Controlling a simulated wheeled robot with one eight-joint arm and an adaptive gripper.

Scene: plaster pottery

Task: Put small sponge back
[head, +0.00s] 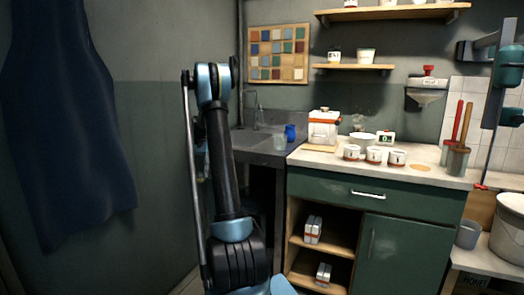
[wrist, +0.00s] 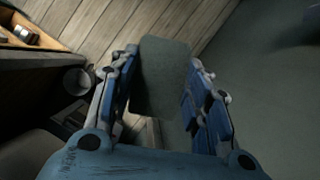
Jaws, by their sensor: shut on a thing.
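In the wrist view my gripper (wrist: 160,95) is shut on a dull grey-green block, which I take to be the small sponge (wrist: 162,68). The block sits between the two blue fingers and sticks out past their tips. It is held above a plank floor. In the head view my arm stands upright in front of the sink corner, and neither my gripper nor the sponge can be made out there.
A dark sink (head: 262,150) with a blue cup (head: 290,132) is behind my arm. The green cabinet (head: 400,255) has open shelves at left; its counter (head: 428,180) holds several white pots.

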